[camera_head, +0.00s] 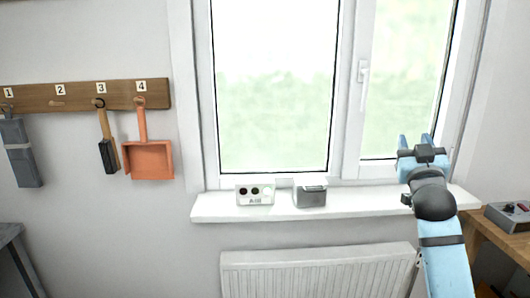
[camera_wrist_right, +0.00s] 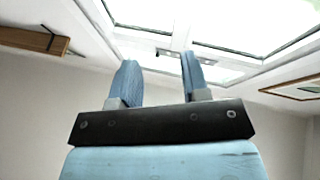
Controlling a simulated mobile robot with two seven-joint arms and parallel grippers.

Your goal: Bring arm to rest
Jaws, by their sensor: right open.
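My right arm comes up from the bottom right in the head view. Its gripper (camera_head: 416,142) is raised in front of the right window pane, above the sill's right end. In the right wrist view the two blue fingers of this gripper (camera_wrist_right: 157,84) stand apart with nothing between them. My left gripper is in neither view.
A white window sill (camera_head: 350,205) carries a white box with dark round openings (camera_head: 255,194) and a small grey box (camera_head: 309,196). A radiator (camera_head: 315,272) is below. A numbered peg rail (camera_head: 75,96) holds a dustpan (camera_head: 148,158) and brush (camera_head: 107,150). A wooden table (camera_head: 490,232) stands right.

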